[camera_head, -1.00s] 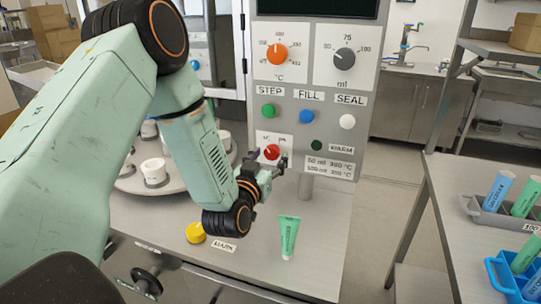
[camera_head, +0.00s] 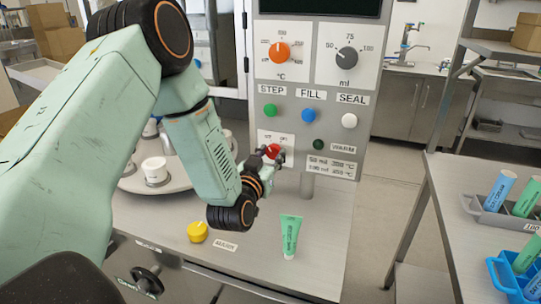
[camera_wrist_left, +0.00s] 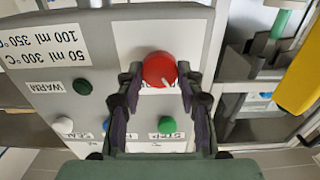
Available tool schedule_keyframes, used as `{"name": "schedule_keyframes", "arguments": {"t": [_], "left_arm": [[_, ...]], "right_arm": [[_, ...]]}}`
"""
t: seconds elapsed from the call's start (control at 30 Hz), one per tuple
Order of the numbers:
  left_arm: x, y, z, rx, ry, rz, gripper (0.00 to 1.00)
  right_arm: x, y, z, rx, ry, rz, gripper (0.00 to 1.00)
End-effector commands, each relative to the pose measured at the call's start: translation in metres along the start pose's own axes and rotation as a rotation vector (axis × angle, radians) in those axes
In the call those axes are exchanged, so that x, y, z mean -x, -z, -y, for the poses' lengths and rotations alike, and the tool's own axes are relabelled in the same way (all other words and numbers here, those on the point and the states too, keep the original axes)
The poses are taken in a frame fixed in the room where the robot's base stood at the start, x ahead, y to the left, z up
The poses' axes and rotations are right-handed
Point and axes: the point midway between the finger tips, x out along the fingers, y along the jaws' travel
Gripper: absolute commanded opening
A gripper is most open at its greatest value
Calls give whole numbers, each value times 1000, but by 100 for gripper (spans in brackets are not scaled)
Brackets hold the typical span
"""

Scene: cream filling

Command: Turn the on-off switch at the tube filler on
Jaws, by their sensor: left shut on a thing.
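The red on-off switch (camera_head: 273,150) is a round knob low on the grey tube filler panel, under a small white OFF/ON label (camera_head: 275,138). It also shows in the left wrist view (camera_wrist_left: 160,68), with a white pointer line on its face. My left gripper (camera_head: 268,154) is at the knob, and in the wrist view its two dark fingers (camera_wrist_left: 160,78) are closed on the knob's sides. The wrist view shows the panel upside down. The fingers partly hide the knob's plate. My right gripper is not in view.
Green, blue (camera_head: 308,115) and white (camera_head: 349,120) buttons sit above the switch, and a dark green warm lamp (camera_head: 318,144) is to its right. A green tube (camera_head: 290,235) and a yellow button (camera_head: 197,231) are on the table below. A turntable with white holders (camera_head: 155,170) is left.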

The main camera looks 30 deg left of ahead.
Motion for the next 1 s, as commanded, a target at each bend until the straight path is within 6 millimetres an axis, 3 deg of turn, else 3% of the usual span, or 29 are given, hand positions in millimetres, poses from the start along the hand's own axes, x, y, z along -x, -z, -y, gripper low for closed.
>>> {"name": "schedule_keyframes", "arguments": {"t": [0.47,1.0], "left_arm": [[0,2,-1,-91,-1,-3,5],[0,4,-3,-567,-1,-4,5]], "right_arm": [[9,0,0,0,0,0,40],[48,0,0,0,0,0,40]]}}
